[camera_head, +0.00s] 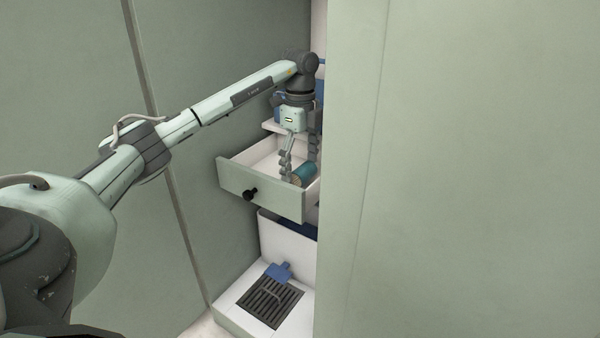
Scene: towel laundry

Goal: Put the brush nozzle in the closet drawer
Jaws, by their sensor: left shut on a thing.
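The closet drawer (237,181) is pulled open, with a pale green front, a black knob and a white inside. My left gripper (300,176) points down into the drawer from above. It is shut on a small teal, roundish thing with a tan end, which looks like the brush nozzle (305,174). The nozzle is at the drawer's right part, low between the fingers. I cannot tell whether it touches the drawer floor. My right gripper is not in view.
A large pale green door or panel (450,170) fills the right side and hides part of the closet. Below the drawer are a dark grate (269,302) and a blue flat thing (279,272) on a white base. A green wall stands at left.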

